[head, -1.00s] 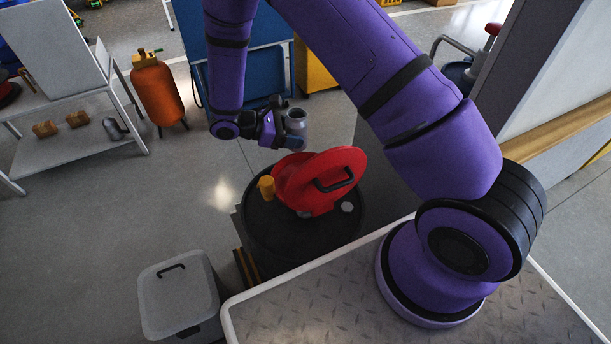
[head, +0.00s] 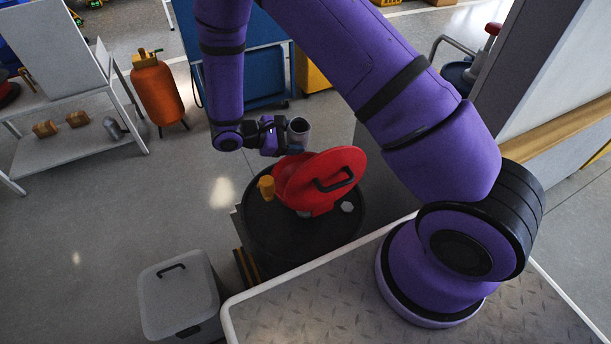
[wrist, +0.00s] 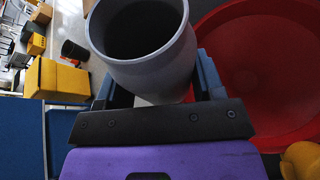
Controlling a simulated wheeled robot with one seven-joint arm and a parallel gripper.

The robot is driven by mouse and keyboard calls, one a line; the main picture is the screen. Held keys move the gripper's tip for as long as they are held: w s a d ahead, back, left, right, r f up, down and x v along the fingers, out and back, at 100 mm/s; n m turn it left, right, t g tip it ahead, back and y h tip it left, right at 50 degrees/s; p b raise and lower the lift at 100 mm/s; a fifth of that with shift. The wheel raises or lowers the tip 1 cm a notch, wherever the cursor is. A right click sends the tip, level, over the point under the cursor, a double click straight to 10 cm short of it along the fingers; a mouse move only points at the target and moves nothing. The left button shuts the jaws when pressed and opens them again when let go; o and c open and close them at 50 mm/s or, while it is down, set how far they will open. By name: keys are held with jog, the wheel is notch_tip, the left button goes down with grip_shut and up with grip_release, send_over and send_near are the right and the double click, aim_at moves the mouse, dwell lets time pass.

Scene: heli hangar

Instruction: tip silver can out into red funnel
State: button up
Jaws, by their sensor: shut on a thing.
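The silver can (head: 298,132) is a grey, open-topped cylinder. My gripper (head: 285,143) is shut on it and holds it in the air just behind the red funnel (head: 298,182). In the wrist view the can (wrist: 150,72) sits between the fingers with its dark mouth showing; its contents cannot be made out. In the head view the can is tilted a little, its mouth partly facing the camera. The funnel stands on a black drum with its red lid raised, and the lid hides part of its bowl. The wrist view shows the wide red bowl (wrist: 265,70) beside the can.
The black drum (head: 262,235) also bears a yellow-orange cap (head: 266,187). A grey lidded bin (head: 178,295) stands at the front left. An orange gas cylinder (head: 158,92) and a shelf (head: 75,150) are at the left. A blue cart (head: 255,75) stands behind my gripper.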

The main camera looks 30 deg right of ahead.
aim_at(290, 137)
jog(key=shift+s+a+m+t, duration=0.1)
jog(key=shift+s+m+t, duration=0.35)
jog(key=shift+m, duration=0.15)
jog(key=shift+s+a+r+m+t+h, duration=0.1)
jog(key=shift+s+r+m+t+h, duration=0.3)
jog(key=shift+m, duration=0.3)
jog(key=shift+f+m, duration=0.25)
jog(key=shift+m, duration=0.15)
jog(key=shift+w+r+m+t, duration=0.15)
jog(key=shift+r+m+t, duration=0.25)
jog(key=shift+m+t, duration=0.2)
jog(key=shift+w+f+m+t+h, duration=0.1)
jog(key=shift+f+m+t+h, duration=0.1)
jog(key=shift+m+t+h, duration=0.4)
jog(key=shift+r+m, duration=0.55)
jog(key=shift+m, duration=0.25)
jog(key=shift+r+m+t+h, duration=0.3)
jog(key=shift+r+m+t, duration=0.1)
jog(key=shift+m, duration=0.1)
jog(key=shift+s+r+m+h, duration=0.25)
jog(key=shift+r+m+h, duration=0.15)
jog(key=shift+r+m, duration=0.4)
jog(key=shift+s+f+m+t+h+p, duration=0.25)
jog(key=shift+f+m, duration=0.2)
jog(key=shift+m, duration=0.35)
